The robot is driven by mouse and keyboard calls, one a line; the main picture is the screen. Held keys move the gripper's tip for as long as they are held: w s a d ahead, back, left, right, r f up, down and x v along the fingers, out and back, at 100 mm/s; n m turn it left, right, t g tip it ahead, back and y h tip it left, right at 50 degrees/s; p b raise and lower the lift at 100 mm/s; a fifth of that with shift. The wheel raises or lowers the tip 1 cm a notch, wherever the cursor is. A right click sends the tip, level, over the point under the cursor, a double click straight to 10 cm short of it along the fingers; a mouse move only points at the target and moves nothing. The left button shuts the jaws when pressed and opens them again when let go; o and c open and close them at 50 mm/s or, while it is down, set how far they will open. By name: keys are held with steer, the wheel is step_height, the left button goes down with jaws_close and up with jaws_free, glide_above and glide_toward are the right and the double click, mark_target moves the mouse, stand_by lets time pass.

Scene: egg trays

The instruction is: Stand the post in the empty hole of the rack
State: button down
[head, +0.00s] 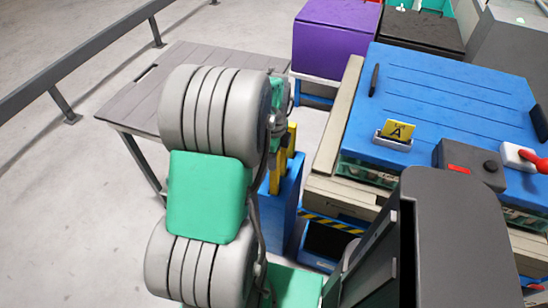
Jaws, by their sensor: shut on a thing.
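My gripper is not visible; my own arm, with its grey ribbed joints and green link, fills the left middle of the head view and covers whatever lies behind it. Yellow upright pieces (291,139) show just right of the arm, above a blue box-like body (286,204). I cannot tell whether these are the post or part of the rack. No empty hole can be made out from here.
A grey slatted table (135,98) stands behind the arm at left, with a grey rail (75,62) beyond. At right is a blue-lidded bench (455,95) with a yellow "A" card (398,130), a grey box with a red mark (469,162) and a red-handled switch (520,156). Purple (333,38) and black (422,32) crates stand behind.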

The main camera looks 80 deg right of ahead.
steer(key=shift+f+b, duration=1.45)
steer(key=shift+f, duration=1.1)
steer(key=c, duration=1.1)
jaws_free()
steer(key=shift+r, duration=0.1)
